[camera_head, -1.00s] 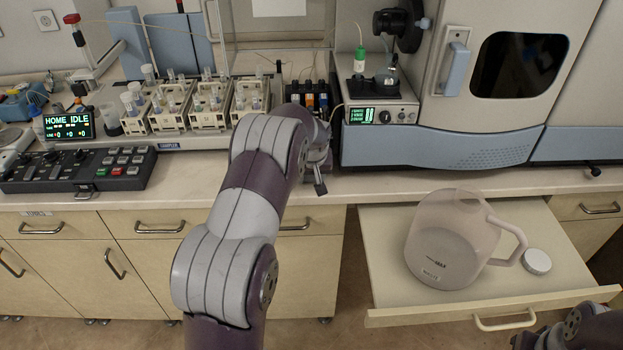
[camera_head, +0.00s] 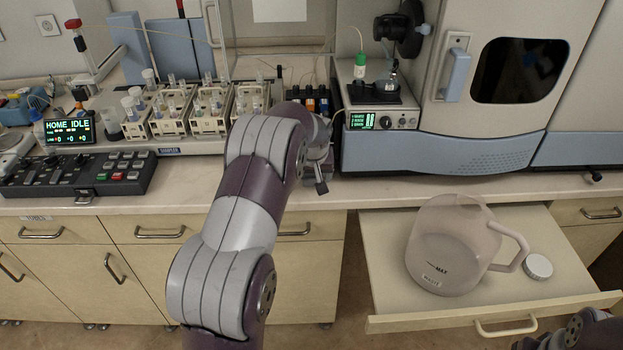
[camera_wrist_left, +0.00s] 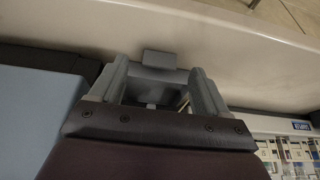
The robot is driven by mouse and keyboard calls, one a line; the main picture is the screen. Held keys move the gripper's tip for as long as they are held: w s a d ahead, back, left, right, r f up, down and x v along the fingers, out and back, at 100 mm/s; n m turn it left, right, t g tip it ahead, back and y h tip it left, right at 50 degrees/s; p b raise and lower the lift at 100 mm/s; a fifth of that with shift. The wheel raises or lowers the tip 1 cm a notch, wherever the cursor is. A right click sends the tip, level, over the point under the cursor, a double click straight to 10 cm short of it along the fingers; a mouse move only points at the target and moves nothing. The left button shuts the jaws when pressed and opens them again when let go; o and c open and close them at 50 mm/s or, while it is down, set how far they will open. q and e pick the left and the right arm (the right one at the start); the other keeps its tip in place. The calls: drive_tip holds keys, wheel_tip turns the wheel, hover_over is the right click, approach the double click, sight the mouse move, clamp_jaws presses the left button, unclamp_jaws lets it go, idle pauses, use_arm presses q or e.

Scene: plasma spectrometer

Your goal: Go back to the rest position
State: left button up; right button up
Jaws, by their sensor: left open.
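My left arm reaches up from the bottom of the head view and bends over the counter's front edge. My left gripper (camera_head: 320,186) is mostly hidden behind its wrist there. In the left wrist view my left gripper (camera_wrist_left: 157,88) is open. Its two grey fingers stand apart with nothing held between them, over the pale counter surface. Part of my right arm shows at the bottom right corner of the head view, but its gripper is not clearly visible.
An open drawer (camera_head: 385,270) holds a translucent jug (camera_head: 448,255) and a white lid (camera_head: 538,266). The spectrometer (camera_head: 440,150) stands right of my left gripper. Sample racks (camera_head: 210,110) stand left and behind. A control panel (camera_head: 75,175) lies at the left.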

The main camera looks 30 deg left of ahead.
use_arm(q)
drive_tip(key=v, duration=1)
drive_tip(key=shift+b, duration=0.3)
drive_tip(key=s+d+f+m+g+p, duration=0.1)
drive_tip(key=s+d+m, duration=0.1)
drive_tip(key=s+d, duration=0.3)
drive_tip(key=s+d+f+m+h+p, duration=0.1)
drive_tip(key=s+d, duration=0.4)
drive_tip(key=s, duration=0.6)
drive_tip(key=s+d+f+m+g+h+p, duration=0.1)
drive_tip(key=s+d+f+m, duration=0.1)
drive_tip(key=s+d, duration=0.3)
drive_tip(key=s+m, duration=0.1)
drive_tip(key=s, duration=0.2)
drive_tip(key=shift+s+f+g, duration=0.2)
drive_tip(key=shift+g, duration=0.1)
